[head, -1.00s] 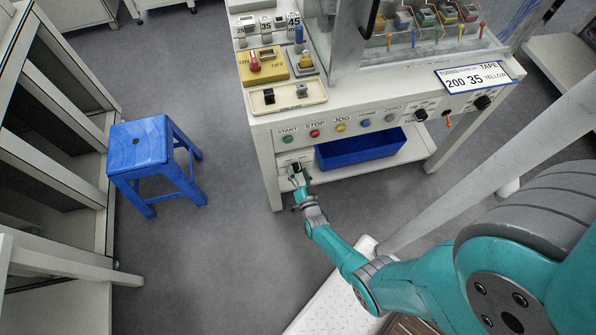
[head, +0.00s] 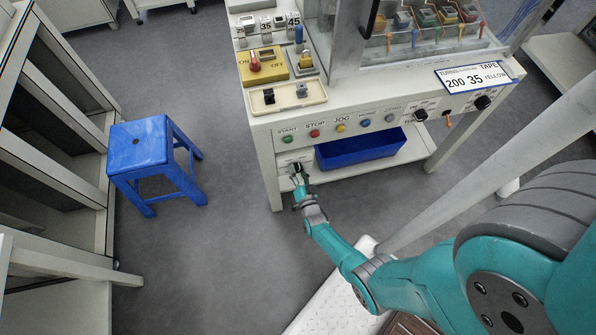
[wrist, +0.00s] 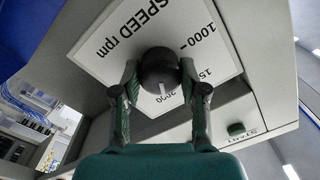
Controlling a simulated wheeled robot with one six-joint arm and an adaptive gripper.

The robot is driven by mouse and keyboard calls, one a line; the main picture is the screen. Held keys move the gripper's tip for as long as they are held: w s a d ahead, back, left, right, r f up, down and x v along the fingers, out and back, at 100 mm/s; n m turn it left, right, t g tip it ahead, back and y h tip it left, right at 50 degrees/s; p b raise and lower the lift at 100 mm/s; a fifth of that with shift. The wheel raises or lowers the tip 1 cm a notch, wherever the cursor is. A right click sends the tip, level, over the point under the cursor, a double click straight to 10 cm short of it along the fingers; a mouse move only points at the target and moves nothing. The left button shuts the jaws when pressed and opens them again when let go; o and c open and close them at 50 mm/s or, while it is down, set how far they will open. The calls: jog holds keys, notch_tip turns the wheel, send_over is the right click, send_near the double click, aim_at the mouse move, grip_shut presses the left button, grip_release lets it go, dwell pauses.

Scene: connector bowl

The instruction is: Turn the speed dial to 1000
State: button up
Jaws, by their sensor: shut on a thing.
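The speed dial is a round black knob (wrist: 158,68) on a white plate (wrist: 105,65) printed "SPEED rpm", which shows tilted in the wrist view. The mark 1000 is at the plate's upper right, and a partly cut-off "15" lies below it. A short white line on the knob points down in the picture, toward a label that seems to read 2000. My gripper (wrist: 159,72) is shut on the knob, one finger on each side. In the head view my gripper (head: 298,175) is low at the machine's front left, and it hides the dial there.
A green button (wrist: 236,129) marked START sits near the dial in the wrist view. A blue bin (head: 360,148) stands on the low shelf, right of my gripper. A blue stool (head: 140,145) stands to the left, with clear floor between it and the machine.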

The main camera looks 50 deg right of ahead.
jog(key=n, duration=1.1)
jog(key=shift+n, duration=0.3)
jog(key=n, duration=1.1)
jog(key=shift+w+a+g+h, duration=0.1)
jog(key=shift+g+h, duration=0.2)
jog(key=o, duration=1.1)
jog(key=shift+o, duration=0.2)
